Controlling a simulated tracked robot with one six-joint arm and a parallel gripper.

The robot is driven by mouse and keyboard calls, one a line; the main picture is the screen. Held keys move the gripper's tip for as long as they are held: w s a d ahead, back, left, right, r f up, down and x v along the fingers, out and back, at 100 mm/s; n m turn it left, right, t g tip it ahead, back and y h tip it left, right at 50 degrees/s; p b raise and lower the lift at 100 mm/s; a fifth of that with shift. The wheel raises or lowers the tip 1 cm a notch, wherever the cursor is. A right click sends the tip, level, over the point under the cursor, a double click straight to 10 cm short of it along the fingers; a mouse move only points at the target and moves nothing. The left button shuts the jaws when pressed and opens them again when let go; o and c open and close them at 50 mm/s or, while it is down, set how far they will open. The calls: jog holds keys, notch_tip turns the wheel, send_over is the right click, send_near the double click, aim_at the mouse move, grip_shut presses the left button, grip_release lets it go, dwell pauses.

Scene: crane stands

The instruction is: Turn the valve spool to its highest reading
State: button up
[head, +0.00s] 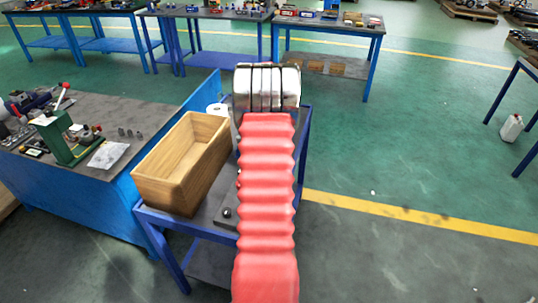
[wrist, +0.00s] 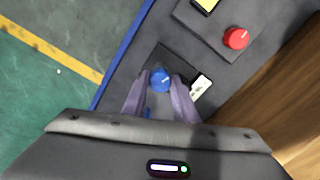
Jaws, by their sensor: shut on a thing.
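A round blue knob (wrist: 160,80) sits on a dark plate in the wrist view, with a light mark on its top. My gripper (wrist: 160,88) is shut on it, one finger at each side. A small pale readout (wrist: 200,87) lies just right of the right finger, partly hidden by it; I cannot read its value. A red knob (wrist: 236,38) stands apart on a second plate, beside a yellow display (wrist: 206,5) cut off by the top edge. No label tells which knob is the valve spool. In the head view, my arm hides my gripper and the blue knob.
A wooden box (head: 183,163) stands on the blue-framed table (head: 160,214), left of my arm; its side also shows in the wrist view (wrist: 275,85). A small black knob (head: 227,212) and a white roll (head: 218,109) are near it. Open green floor lies to the right.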

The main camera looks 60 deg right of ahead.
jog(key=m, duration=0.4)
jog(key=shift+m, duration=2.2)
jog(key=o, duration=1.1)
jog(key=shift+c, duration=0.2)
notch_tip(320, 180, up, 14)
jog(key=shift+f, duration=0.15)
